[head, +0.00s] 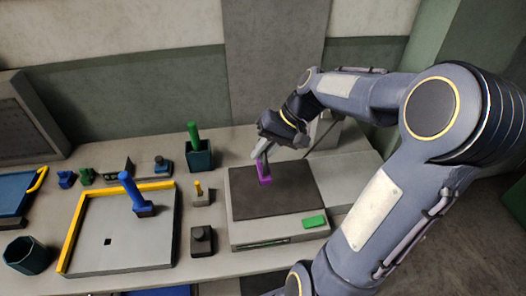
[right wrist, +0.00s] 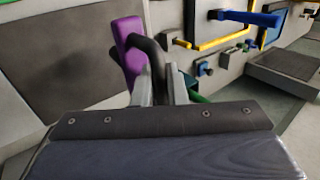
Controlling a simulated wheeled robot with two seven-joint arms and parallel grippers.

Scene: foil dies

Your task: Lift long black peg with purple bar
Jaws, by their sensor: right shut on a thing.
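The purple bar (head: 264,173) shows over the dark top of a grey machine in the head view, just below my right gripper (head: 262,153). In the right wrist view the purple bar (right wrist: 130,48) stands beside the black peg (right wrist: 152,56), and my right gripper's fingers (right wrist: 162,92) are shut on that peg. The fingers hide part of the peg. I cannot tell whether the purple bar touches the dark surface. My left gripper is not in view.
The grey machine (head: 236,231) has a green block (head: 314,222) at its front. Left of it are small blocks, a dark green cup holding a green peg (head: 194,132), and a yellow-edged tray (head: 75,225) with an upright blue peg (head: 132,192). A dark cup (head: 26,257) stands front left.

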